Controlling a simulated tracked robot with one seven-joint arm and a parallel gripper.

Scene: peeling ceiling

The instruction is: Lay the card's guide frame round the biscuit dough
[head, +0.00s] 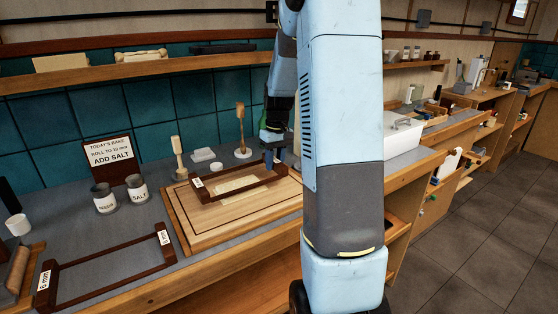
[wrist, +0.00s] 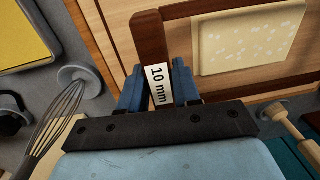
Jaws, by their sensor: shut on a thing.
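The card (head: 111,153) stands at the back of the counter and reads "TODAY'S BAKE ROLL TO 10 mm ADD SALT". A dark wooden guide frame (head: 241,191) surrounds the pale, flat biscuit dough (head: 238,183) in the head view, over the wooden board (head: 200,235). My gripper (head: 270,158) is shut on one end bar of this frame. In the wrist view my gripper (wrist: 157,76) has its blue fingers either side of the "10 mm" label, and the speckled dough (wrist: 250,38) lies inside the bars. I cannot tell whether the frame touches the board.
Another guide frame (head: 108,273), labelled 6 mm, lies at the front left. Two jars, NASHI (head: 104,198) and SALT (head: 138,188), stand by the card. A whisk (wrist: 62,115) and a yellow item (wrist: 22,38) show in the wrist view. A shelf (head: 140,70) runs above.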

